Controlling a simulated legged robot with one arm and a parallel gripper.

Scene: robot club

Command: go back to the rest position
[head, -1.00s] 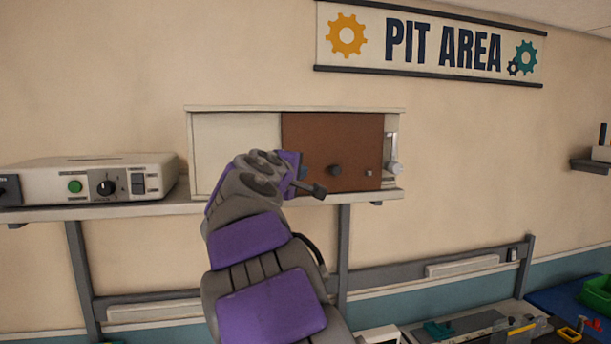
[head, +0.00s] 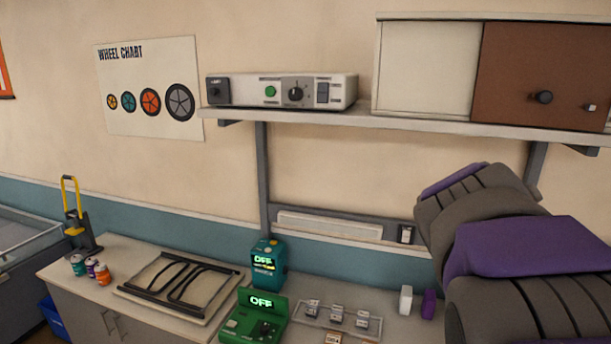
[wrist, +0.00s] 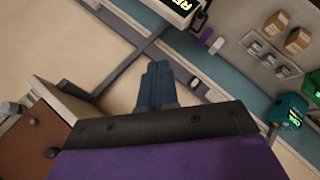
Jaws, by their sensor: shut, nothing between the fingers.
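My gripper (wrist: 158,84) shows in the wrist view, its blue-grey fingers together with nothing between them, in front of the wall and shelf area. In the head view my grey and purple arm fills the lower right, and I cannot make out the fingers there. The cabinet with a cream panel and a brown sliding panel (head: 540,75) stands on the wall shelf (head: 400,122), above my arm. In the wrist view the brown panel (wrist: 40,135) shows at the lower left, apart from the fingers.
A white control box (head: 330,90) stands on the shelf. Below, the bench holds a black frame (head: 180,285) on a board, a teal device (head: 268,265), a green device (head: 255,315), small jars (head: 90,268) and a rack of small parts (head: 340,318). The wall between shelf and bench is mostly clear.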

